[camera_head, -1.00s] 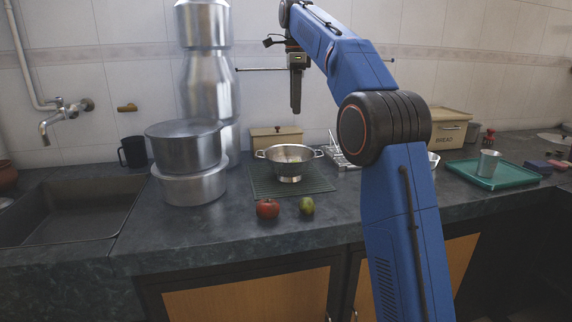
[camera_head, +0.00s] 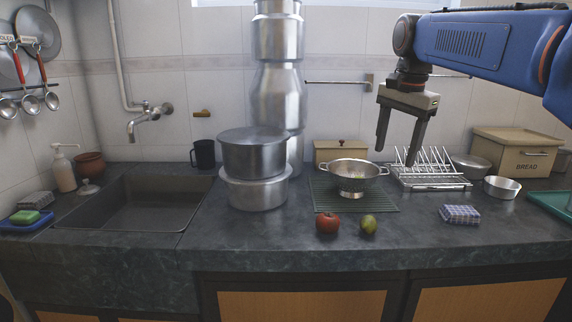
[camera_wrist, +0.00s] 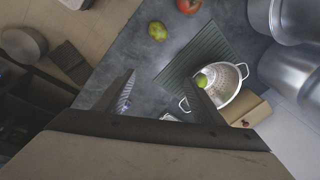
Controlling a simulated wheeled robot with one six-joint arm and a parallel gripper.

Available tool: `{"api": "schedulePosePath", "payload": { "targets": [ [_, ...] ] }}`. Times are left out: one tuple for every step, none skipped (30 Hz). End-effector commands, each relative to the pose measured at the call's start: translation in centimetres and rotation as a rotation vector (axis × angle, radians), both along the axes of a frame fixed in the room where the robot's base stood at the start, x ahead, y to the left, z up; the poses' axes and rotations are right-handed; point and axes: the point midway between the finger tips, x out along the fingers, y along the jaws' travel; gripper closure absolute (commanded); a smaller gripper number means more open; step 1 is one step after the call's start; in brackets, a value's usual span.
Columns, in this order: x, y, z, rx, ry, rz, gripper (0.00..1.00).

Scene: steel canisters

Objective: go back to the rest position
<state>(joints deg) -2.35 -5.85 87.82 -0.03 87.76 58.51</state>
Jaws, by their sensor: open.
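My gripper (camera_head: 396,152) is open and empty in the head view, raised above the counter with its fingers pointing down. It hangs in front of the wire dish rack (camera_head: 432,172), right of the steel colander (camera_head: 354,176). In the wrist view my gripper (camera_wrist: 160,90) shows its two fingers spread apart, with nothing between them but counter and mat edge. The colander (camera_wrist: 226,90) stands on the ribbed green mat (camera_wrist: 182,66) and holds something green.
A tomato (camera_head: 328,223) and a green fruit (camera_head: 369,224) lie at the counter's front. Stacked pots (camera_head: 254,170) and tall steel canisters (camera_head: 278,90) stand left of the colander. A bread box (camera_head: 512,152), steel bowl (camera_head: 501,187) and folded checked cloth (camera_head: 459,214) are at right. The sink (camera_head: 145,203) is left.

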Motion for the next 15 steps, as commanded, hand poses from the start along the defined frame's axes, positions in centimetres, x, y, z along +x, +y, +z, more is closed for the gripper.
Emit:
{"api": "schedulePosePath", "payload": {
  "targets": [
    [-1.7,-0.2,-0.8,-0.008,-0.01,0.041,0.37],
    [-2.5,-0.3,-1.2,-0.013,-0.018,0.068,0.37],
    [-3.6,-0.4,-1.9,-0.019,-0.026,0.103,0.37],
    [-4.4,-0.5,-2.5,-0.026,-0.033,0.13,0.37],
    [-5.3,-0.5,-3.0,-0.031,-0.04,0.157,0.37],
    [-6.4,-0.6,-3.8,-0.04,-0.048,0.192,0.37],
    [-7.2,-0.7,-4.4,-0.046,-0.055,0.219,0.37],
    [-8.0,-0.8,-5.0,-0.052,-0.062,0.245,0.37],
    [-9.1,-0.9,-5.8,-0.062,-0.07,0.28,0.37],
    [-9.9,-1.0,-6.5,-0.068,-0.077,0.307,0.37],
    [-10.7,-1.0,-7.2,-0.075,-0.084,0.333,0.37],
    [-11.8,-1.1,-8.1,-0.085,-0.093,0.369,0.37],
    [-12.7,-1.2,-8.8,-0.093,-0.099,0.395,0.37],
    [-13.5,-1.2,-9.6,-0.101,-0.106,0.422,0.37],
    [-14.6,-1.3,-10.6,-0.111,-0.113,0.457,0.37]
  ]
}}
